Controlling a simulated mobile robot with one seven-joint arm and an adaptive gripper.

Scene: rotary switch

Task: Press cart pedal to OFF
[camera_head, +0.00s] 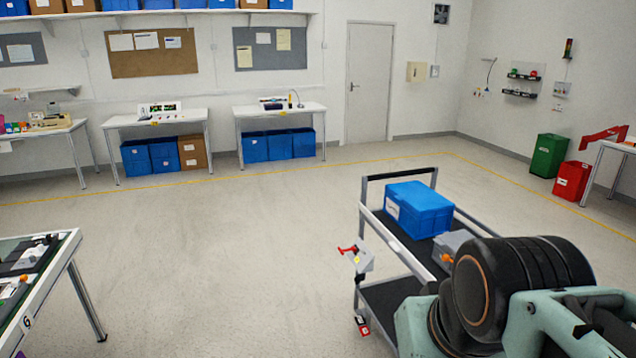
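The cart (383,291) stands at the right of the middle, with a grey frame, two dark shelves and a black push handle. A small red and black piece (362,326) sits low at the cart's near left corner and looks like the pedal. It is too small to read its position or any ON or OFF mark. Above it, a grey switch box (358,260) with a red lever is fixed to the cart's side. My arm covers the cart's near right part. My gripper is not in view.
A blue bin (418,209) and a grey box with an orange knob (453,243) stand on the cart's top shelf. A table (62,258) stands at the left edge. Open floor (220,265) lies between it and the cart. Green (548,157) and red (571,181) bins stand at the right.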

